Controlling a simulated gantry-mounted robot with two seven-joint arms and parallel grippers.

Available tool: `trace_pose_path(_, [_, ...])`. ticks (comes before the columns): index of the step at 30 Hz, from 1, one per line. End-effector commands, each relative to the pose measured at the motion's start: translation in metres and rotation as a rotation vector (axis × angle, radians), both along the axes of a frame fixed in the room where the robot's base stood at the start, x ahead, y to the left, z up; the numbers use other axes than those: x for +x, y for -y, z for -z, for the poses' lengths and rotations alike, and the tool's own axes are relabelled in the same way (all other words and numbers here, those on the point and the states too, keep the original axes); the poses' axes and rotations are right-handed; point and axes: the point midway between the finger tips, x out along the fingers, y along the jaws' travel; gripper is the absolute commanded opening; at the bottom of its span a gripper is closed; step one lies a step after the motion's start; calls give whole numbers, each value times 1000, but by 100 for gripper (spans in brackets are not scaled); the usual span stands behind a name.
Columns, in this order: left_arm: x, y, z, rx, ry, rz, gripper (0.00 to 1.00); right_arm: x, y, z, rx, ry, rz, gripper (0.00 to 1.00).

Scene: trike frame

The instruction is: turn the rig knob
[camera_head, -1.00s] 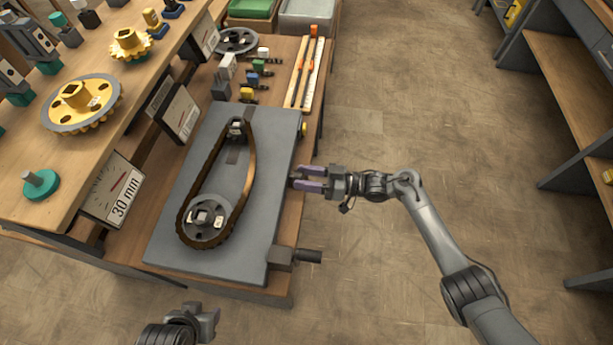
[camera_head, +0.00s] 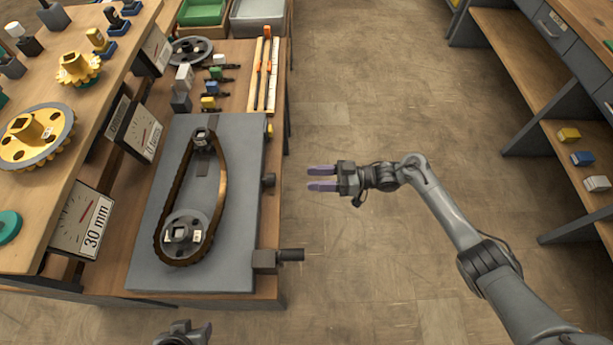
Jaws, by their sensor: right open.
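The rig is a grey plate (camera_head: 232,262) on the wooden bench, with a chain looped around a large lower sprocket (camera_head: 182,238) and a small upper one. A small dark knob (camera_head: 268,180) sticks out of the plate's right edge. A dark cylindrical handle (camera_head: 290,255) on a grey block sticks out near the lower right corner. I cannot tell which is the rig knob. My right gripper (camera_head: 322,178) is open and empty, right of the small knob and apart from it, its purple fingers pointing left. My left gripper (camera_head: 190,335) is partly cut off at the bottom edge; its jaws are unclear.
A yellow part (camera_head: 270,128) shows at the plate's upper right edge. Dial signs, one reading 30 mm (camera_head: 90,222), stand left of the plate. Yellow gears (camera_head: 38,135) sit on the raised shelf. Open floor (camera_head: 360,270) lies right of the bench.

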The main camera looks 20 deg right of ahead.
Motion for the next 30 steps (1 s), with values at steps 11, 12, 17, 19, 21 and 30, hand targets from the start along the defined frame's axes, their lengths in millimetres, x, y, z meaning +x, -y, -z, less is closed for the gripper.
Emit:
trace_pose_path(11, [0,3,0,-12,0,-9,43,-1,3,0,1,1,-1,55])
trace_pose_path(12, [0,3,2,-12,0,-9,43,-1,3,1,-2,9,-1,61])
trace_pose_path(17, [0,3,25,-14,2,-8,43,0,-2,8,-51,164,-3,65])
trace_pose_path(19, [0,3,35,-12,0,-9,43,0,-4,8,-79,253,-2,65])
trace_pose_path(21, [0,3,42,-12,-3,-8,43,1,-6,6,-102,324,-1,65])
trace_pose_path(30, [0,1,43,-4,0,-2,43,8,-31,0,-115,380,-1,65])
